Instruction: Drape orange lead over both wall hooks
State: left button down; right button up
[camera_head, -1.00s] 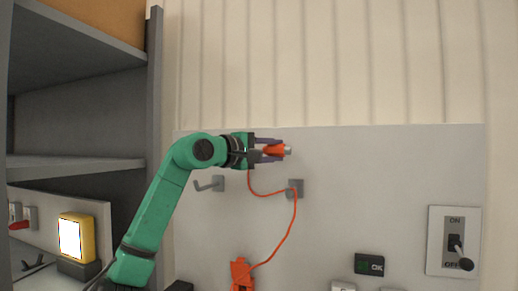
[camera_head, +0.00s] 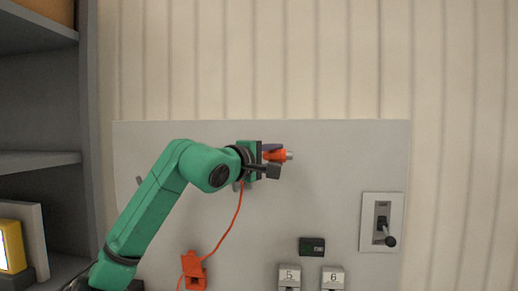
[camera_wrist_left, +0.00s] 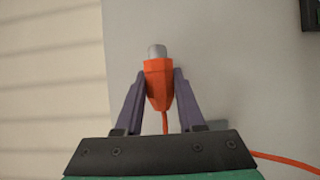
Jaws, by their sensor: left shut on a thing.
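My left gripper (camera_head: 273,159) is shut on the orange plug (camera_head: 279,155) at the lead's end, in front of the grey panel. In the left wrist view, the purple fingers pinch the plug (camera_wrist_left: 158,83), its metal tip pointing away. The orange lead (camera_head: 229,229) hangs from behind the gripper to an orange piece (camera_head: 194,269) low on the panel. One wall hook (camera_head: 139,181) shows at the panel's left, partly behind my arm. A small grey part of the other (camera_head: 237,186) shows below my wrist; whether the lead rests on it is unclear. My right gripper is out of view.
The grey panel (camera_head: 335,160) is bare to the right of the gripper. Lower right are a lever switch (camera_head: 382,222), a dark display (camera_head: 312,246) and blocks marked 5 (camera_head: 290,275) and 6 (camera_head: 333,276). Grey shelving (camera_head: 40,100) stands at the left.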

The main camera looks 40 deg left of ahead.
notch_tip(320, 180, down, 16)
jog(key=b, duration=1.6)
pick_arm(q)
jog(key=f, duration=0.6)
jog(key=f+b, duration=0.1)
jog(key=f, duration=0.6)
jog(key=w+d+f, duration=0.1)
jog(key=f, duration=0.6)
jog(key=shift+d+f+b, duration=0.1)
jog(key=shift+b, duration=0.2)
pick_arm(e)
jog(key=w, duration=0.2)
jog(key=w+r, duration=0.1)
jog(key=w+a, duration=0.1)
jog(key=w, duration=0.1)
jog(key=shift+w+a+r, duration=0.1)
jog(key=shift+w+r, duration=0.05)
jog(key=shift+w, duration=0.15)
pick_arm(q)
jog(key=shift+c, duration=2.2)
grip_release()
jog(key=shift+o, duration=0.4)
jog(key=o, duration=0.4)
jog(key=shift+c, duration=0.2)
